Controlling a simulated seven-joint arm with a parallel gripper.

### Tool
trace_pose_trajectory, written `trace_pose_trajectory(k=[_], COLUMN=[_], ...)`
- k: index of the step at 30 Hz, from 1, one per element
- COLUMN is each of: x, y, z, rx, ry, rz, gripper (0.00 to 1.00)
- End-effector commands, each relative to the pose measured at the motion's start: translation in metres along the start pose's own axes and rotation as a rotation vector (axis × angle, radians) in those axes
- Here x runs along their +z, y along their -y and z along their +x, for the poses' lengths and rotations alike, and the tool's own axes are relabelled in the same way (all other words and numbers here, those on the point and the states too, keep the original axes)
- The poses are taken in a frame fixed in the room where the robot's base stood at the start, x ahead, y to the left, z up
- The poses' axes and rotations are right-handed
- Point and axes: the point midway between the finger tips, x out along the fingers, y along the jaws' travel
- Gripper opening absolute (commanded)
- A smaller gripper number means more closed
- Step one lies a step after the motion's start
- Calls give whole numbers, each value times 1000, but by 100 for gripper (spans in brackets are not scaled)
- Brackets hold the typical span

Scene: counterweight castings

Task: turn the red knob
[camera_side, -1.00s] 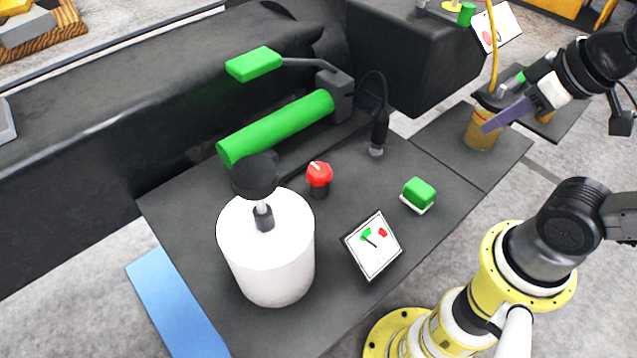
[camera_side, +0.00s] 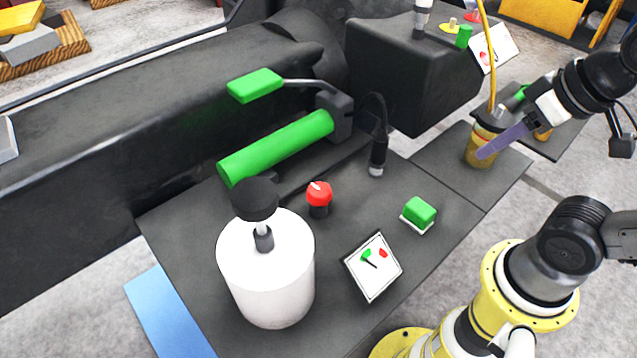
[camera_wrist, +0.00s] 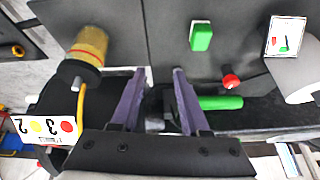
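The red knob (camera_side: 319,194) stands on a short black base on the dark table, with a pale mark on its upper left. It also shows in the wrist view (camera_wrist: 231,82), right of my fingers. My gripper (camera_side: 486,153) is at the right in the side view, well away from the knob. Its purple fingers overlap a yellow cylinder (camera_side: 474,160) in that picture; I cannot tell from there whether they touch. In the wrist view my gripper (camera_wrist: 157,72) is open, with a wide gap and nothing held between the fingertips.
A white cylinder with a black-topped plunger (camera_side: 268,270) stands left of the knob. A green roller (camera_side: 275,148) lies behind it. A green button (camera_side: 420,212) and a gauge plate (camera_side: 373,268) are to its right. A black probe (camera_side: 378,155) stands behind.

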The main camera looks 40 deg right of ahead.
Motion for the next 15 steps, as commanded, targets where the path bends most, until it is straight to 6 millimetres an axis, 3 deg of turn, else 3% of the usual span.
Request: trace_pose_trajectory(k=[1,5,6,11,15], x=[-6,-31,-40,-79,-115], y=[1,7,11,32,62], z=[-8,-26,-30,-41,-40], rx=[-1,-3,-4,-1,16], ry=[-6,22,38,113,194], rz=[53,211,251,375,452], gripper=[56,79,81,81,81])
